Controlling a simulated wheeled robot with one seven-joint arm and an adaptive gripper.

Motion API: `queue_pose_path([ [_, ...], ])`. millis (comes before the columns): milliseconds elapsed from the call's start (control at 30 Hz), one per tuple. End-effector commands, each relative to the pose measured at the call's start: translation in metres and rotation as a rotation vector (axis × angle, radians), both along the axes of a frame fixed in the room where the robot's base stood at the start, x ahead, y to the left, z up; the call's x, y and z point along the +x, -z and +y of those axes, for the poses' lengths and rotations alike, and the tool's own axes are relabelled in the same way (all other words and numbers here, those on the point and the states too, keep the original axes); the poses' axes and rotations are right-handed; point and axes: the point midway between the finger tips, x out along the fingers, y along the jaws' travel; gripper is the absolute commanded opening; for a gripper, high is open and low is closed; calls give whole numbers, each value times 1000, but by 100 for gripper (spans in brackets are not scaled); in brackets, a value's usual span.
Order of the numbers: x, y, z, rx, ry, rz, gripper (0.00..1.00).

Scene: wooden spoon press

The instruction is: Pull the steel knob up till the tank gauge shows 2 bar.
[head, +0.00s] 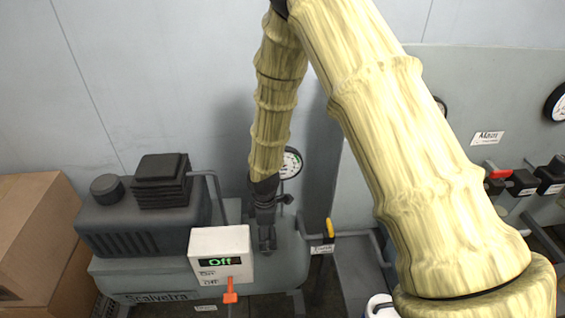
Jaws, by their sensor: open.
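My gripper (267,245) points down over the grey tank (285,262) of the compressor, just right of the white switch box. Its jaws are open. The tank gauge (293,162), a round white dial, stands behind my wrist and is partly covered by it; its reading is too small to tell. I cannot make out the steel knob; my gripper may hide it. A small dark fitting (287,199) shows below the gauge, close to the right of my gripper.
The white switch box (221,250) reads "Off" and has an orange lever (230,291). A yellow-handled valve (329,228) with a label is at the tank's right. A black motor (140,220) and cardboard boxes (38,230) stand left. A panel with red and black valves (500,175) is right.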

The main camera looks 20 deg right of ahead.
Motion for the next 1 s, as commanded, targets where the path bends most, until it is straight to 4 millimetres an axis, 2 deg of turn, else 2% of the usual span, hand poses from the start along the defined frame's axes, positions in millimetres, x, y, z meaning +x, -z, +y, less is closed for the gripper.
queue_pose_path([
  [100, 0, -10, 0, 0, 0, 0, 100],
  [1000, 0, -63, 0, 0, 0, 0, 100],
])
